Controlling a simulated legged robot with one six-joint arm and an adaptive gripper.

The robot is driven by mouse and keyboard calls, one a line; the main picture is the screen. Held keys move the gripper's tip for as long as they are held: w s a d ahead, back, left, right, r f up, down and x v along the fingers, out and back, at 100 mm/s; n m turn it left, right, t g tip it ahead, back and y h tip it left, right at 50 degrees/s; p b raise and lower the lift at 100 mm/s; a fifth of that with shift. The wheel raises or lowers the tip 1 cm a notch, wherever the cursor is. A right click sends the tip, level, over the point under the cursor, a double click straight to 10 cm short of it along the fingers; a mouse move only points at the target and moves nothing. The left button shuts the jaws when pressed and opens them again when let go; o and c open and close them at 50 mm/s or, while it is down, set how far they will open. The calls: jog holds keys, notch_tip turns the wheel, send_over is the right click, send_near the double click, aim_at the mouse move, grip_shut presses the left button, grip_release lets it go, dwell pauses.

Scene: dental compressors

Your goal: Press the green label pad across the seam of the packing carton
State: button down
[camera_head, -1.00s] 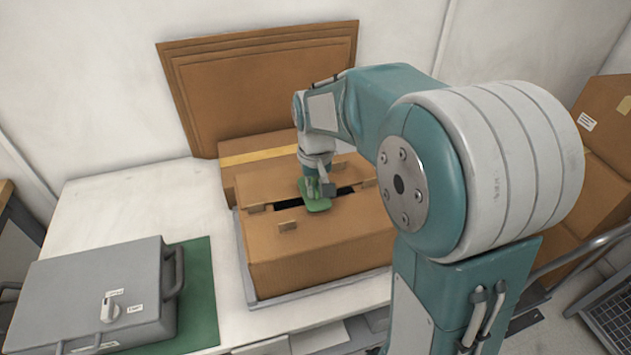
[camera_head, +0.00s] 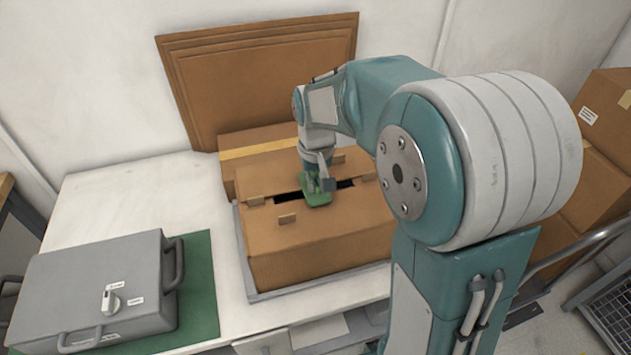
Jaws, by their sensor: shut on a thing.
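The packing carton (camera_head: 320,247) stands on a grey tray (camera_head: 262,297) on the white bench. A dark seam (camera_head: 287,198) runs across its top, with small cardboard tabs along it. My gripper (camera_head: 318,185) points down over the middle of the seam and is shut on the green label pad (camera_head: 318,200). The pad lies low at the carton top, across the seam. I cannot tell whether it touches the cardboard. My fingers and wrist hide part of the pad and seam.
A grey case (camera_head: 95,290) lies on a green mat (camera_head: 201,300) at left. A taped carton (camera_head: 250,143) and flat cardboard sheets (camera_head: 262,75) stand behind. More cartons (camera_head: 600,150) and a cart (camera_head: 608,300) are at right. The bench's left back (camera_head: 130,200) is clear.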

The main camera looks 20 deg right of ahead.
jog(key=shift+f, duration=0.5)
dwell(1.2)
jog(key=c, duration=0.7)
grip_release()
notch_tip(320, 180, up, 12)
jog(key=s+t, duration=0.2)
jog(key=s, duration=0.4)
jog(key=s+t, duration=0.1)
jog(key=s, duration=0.6)
jog(key=s+f+t, duration=0.1)
jog(key=s+t, duration=0.1)
jog(key=s, duration=0.4)
jog(key=shift+s+t, duration=0.3)
jog(key=shift+s, duration=0.1)
